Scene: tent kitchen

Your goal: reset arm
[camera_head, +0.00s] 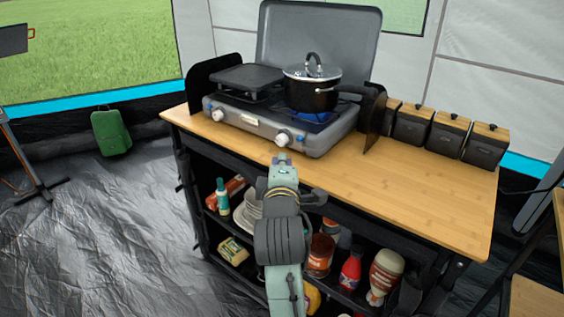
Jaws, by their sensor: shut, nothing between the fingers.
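My arm reaches up from the bottom centre, in front of the wooden-topped kitchen stand (430,190). My gripper (283,159) is at its far end, by the counter's front edge and in front of the stove (310,138). It is shut and holds nothing. Its fingers are small and hard to make out from here. I cannot tell whether its tip touches anything. The arm hides part of the shelves below the counter.
A lidded black pot (312,98) stands on the stove's right burner, its handle pointing right. Several dark canisters (448,133) line the counter's back right. The counter's front right is clear. Shelves below hold bottles (384,275), jars and plates. A green container (110,132) stands left.

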